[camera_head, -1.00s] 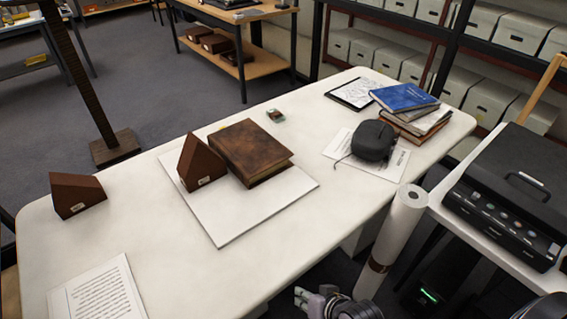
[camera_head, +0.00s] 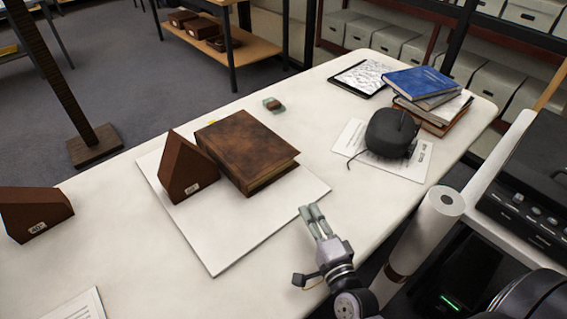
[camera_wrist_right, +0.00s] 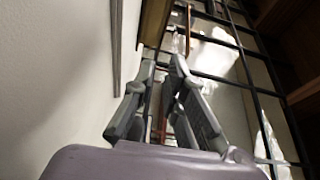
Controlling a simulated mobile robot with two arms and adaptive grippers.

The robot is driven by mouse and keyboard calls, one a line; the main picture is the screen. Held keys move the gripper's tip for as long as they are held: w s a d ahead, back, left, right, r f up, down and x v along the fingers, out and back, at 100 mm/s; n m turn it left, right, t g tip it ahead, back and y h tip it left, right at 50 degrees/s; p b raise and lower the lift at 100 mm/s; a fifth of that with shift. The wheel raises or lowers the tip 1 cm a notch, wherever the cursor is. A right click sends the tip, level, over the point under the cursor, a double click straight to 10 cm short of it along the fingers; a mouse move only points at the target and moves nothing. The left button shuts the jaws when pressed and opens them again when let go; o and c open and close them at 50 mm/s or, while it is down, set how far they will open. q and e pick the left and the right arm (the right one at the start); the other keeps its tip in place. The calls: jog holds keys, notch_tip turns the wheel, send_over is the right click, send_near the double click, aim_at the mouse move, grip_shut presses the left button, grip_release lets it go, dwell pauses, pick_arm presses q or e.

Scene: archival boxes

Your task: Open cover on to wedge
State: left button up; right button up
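A brown leather-bound book (camera_head: 246,148) lies flat with its cover shut on a white board (camera_head: 222,236). A dark brown wedge (camera_head: 186,168) with a small label stands against or close to the book's left side. A second brown wedge (camera_head: 36,212) with a label stands at the table's left edge. My right gripper (camera_head: 310,208) is empty, in front of the book near the board's right corner, fingers pointing toward it. In the right wrist view its fingers (camera_wrist_right: 164,60) have a narrow gap, with the book's brown edge (camera_wrist_right: 154,22) beyond. My left gripper is out of view.
A paper roll (camera_head: 428,225) stands upright near the right gripper.

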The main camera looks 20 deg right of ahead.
jog(key=shift+w+d+m, duration=0.25)
jog(key=shift+m, duration=0.05)
jog(key=shift+w+r, duration=0.2)
jog(key=shift+w, duration=0.05)
jog(key=w, duration=0.4)
jog(key=shift+w+d+r+p, duration=0.1)
jog(key=shift+w+p, duration=0.1)
jog(key=shift+p, duration=0.1)
jog(key=w, duration=1)
jog(key=shift+w+d, duration=0.2)
jog(key=shift+w, duration=0.15)
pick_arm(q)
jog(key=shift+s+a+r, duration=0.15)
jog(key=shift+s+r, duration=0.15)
pick_arm(e)
jog(key=shift+w, duration=0.45)
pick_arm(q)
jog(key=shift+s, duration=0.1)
pick_arm(e)
jog(key=shift+c, duration=0.3)
grip_shut()
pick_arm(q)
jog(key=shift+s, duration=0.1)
